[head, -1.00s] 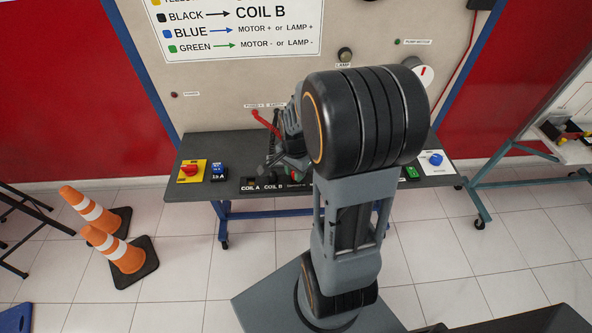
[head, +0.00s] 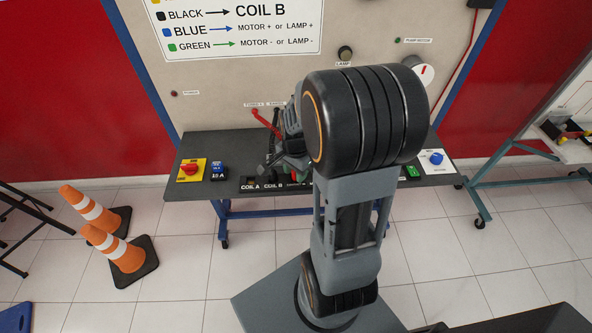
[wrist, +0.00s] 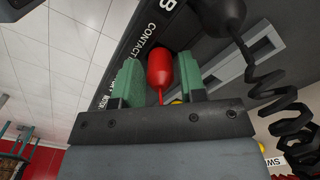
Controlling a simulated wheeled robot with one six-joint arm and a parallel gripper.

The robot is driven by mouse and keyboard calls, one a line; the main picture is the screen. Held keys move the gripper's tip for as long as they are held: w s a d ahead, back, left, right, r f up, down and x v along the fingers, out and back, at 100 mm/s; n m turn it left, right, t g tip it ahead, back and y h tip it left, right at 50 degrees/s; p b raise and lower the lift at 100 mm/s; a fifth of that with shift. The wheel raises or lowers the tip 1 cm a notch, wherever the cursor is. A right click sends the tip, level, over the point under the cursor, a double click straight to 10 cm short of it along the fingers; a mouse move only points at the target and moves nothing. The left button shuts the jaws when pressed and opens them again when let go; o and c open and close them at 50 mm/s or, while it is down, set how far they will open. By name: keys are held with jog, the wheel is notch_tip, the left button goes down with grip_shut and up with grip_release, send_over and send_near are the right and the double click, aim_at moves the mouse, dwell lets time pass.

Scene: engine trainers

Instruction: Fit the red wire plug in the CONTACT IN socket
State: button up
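In the wrist view, the red wire plug (wrist: 160,67) sits between the two green finger pads of my gripper (wrist: 162,80), which appears shut on it. A thin red stem runs from the plug back toward the gripper body. The plug's far end is over the dark panel, beside white lettering reading CONTACT (wrist: 147,42). The CONTACT IN socket is not visible, and I cannot tell whether the plug's tip is in it. In the head view, my gripper (head: 284,162) is low over the table's front row of labels, partly hidden by my arm.
A black plug (wrist: 222,14) with a coiled black cord (wrist: 280,100) is close at the right in the wrist view. On the table (head: 190,152) are a red knob on yellow (head: 190,170), a blue switch (head: 217,170) and a blue knob (head: 436,158). Two orange cones stand left.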

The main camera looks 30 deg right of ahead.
jog(key=shift+r+p, duration=1.95)
jog(key=shift+r, duration=0.6)
jog(key=shift+r+p, duration=1)
jog(key=shift+r, duration=0.15)
jog(key=shift+o, duration=0.4)
jog(key=o, duration=0.5)
notch_tip(320, 180, up, 14)
jog(key=shift+f+b, duration=0.15)
jog(key=shift+b, duration=0.35)
